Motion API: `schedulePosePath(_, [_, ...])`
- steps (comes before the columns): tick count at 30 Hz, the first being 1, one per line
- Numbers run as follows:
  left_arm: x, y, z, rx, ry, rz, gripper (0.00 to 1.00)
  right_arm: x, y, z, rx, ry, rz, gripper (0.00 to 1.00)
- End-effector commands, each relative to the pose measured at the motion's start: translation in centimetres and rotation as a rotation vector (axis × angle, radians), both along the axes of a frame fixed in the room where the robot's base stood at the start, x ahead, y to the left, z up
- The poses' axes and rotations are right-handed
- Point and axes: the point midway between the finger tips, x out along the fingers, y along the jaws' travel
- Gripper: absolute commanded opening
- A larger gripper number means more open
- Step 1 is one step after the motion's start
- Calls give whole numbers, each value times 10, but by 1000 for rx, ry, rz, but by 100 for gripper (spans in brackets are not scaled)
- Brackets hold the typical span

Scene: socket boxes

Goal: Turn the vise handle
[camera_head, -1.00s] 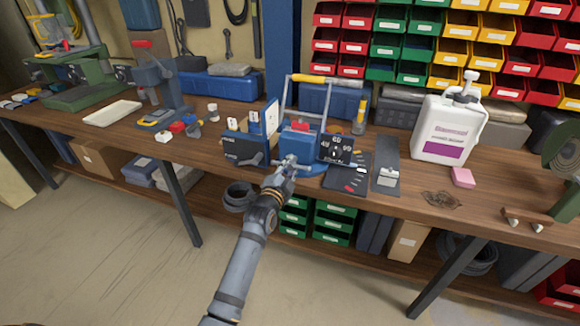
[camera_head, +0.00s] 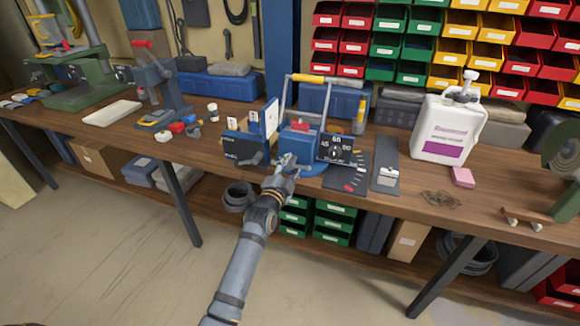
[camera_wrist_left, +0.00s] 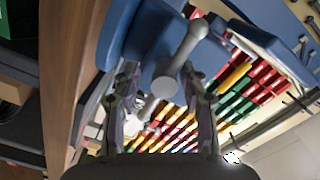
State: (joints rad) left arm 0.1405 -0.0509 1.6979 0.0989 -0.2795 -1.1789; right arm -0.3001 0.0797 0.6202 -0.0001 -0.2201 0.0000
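The blue vise (camera_head: 300,142) stands at the front edge of the wooden workbench. In the left wrist view its grey handle (camera_wrist_left: 187,50) is a slanting bar with rounded ends in front of the blue body. My left gripper (camera_head: 288,160) is at the front of the vise and hides part of it in the head view. In the left wrist view the fingers of my left gripper (camera_wrist_left: 160,80) stand apart, with the handle's near end between them. I see gaps at both sides, so it looks open. My right gripper is not in view.
A dark dial panel (camera_head: 336,149) stands just right of the vise, and a blue box with a white card (camera_head: 245,140) just left. A white jug (camera_head: 449,130) and a pink block (camera_head: 463,177) are further right.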

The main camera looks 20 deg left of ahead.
Motion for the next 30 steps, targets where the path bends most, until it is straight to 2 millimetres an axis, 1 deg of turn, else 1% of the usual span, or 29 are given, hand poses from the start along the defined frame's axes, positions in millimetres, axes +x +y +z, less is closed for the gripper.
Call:
schedulePosePath(8, [0, 0, 3, 1, -7, 0, 49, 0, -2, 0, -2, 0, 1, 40])
schedulePosePath(11, [-6, 1, 3, 0, -7, 0, 49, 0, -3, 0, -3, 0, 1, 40])
schedulePosePath(14, [-24, 1, 2, 0, -5, 1, 49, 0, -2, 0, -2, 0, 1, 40])
schedulePosePath(21, [-83, 3, 1, 0, -3, 1, 49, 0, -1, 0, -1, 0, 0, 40])
schedulePosePath(24, [-102, 4, 2, 0, -3, 1, 49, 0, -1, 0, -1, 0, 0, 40])
schedulePosePath(27, [-114, 4, 2, 0, -3, 1, 49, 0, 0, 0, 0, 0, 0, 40])
schedulePosePath(30, [-119, 4, 2, 0, -4, 0, 49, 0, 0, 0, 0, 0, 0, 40])
